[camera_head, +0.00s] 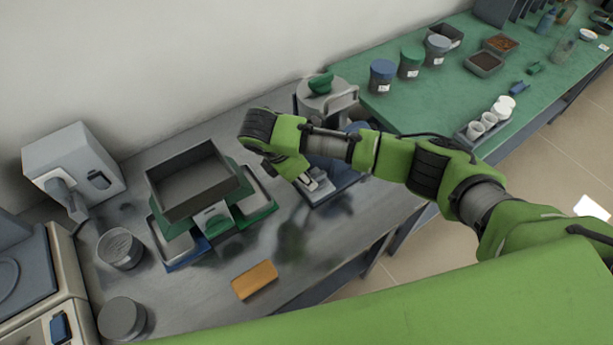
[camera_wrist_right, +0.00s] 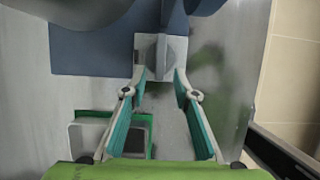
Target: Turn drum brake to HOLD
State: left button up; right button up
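The drum machine (camera_head: 325,100), a grey drum with a green knob on top, stands at the back of the metal bench, partly hidden by my right arm. In the right wrist view, its dark blue base (camera_wrist_right: 90,50) carries a light grey plate with an upright grey brake lever (camera_wrist_right: 161,52). My right gripper (camera_wrist_right: 161,82) is open, its two fingers on either side of the lower part of the plate, with the lever just ahead between the tips. I cannot tell whether they touch. No HOLD marking is readable. My left gripper is not in view.
A grey tray (camera_head: 195,182) on a green-and-blue stand sits left of my right arm. An orange block (camera_head: 255,280) lies near the bench's front edge. Grey round containers (camera_head: 120,248) stand at the left. A green table (camera_head: 440,105) with jars adjoins on the right.

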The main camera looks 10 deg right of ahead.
jog(key=shift+x, duration=0.95)
jog(key=shift+c, duration=0.4)
grip_shut()
